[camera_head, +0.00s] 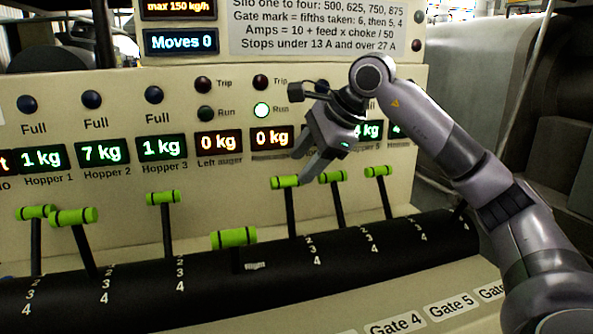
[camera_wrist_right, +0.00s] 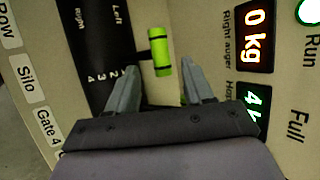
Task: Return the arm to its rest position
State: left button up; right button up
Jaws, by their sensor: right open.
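My right arm (camera_head: 440,140) comes in from the right, bent high in front of the control panel. Its gripper (camera_head: 308,170) points down and to the left, just above a green lever handle (camera_head: 285,182). In the right wrist view the gripper (camera_wrist_right: 162,85) has its two fingers apart, with nothing held between them. A green handle (camera_wrist_right: 160,52) stands beyond the fingertips there; whether a finger touches a handle I cannot tell. My left gripper is not in view.
Several green-handled levers, such as the far left one (camera_head: 36,212), rise from a black curved cover (camera_head: 130,292) with numbered marks. The panel (camera_head: 110,120) carries lamps and readouts close behind the gripper. Grey machinery (camera_head: 480,75) stands at the right.

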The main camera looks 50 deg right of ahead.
jog(key=v, duration=0.2)
jog(key=shift+s+r, duration=0.25)
jog(key=shift+r, duration=0.1)
dwell(0.4)
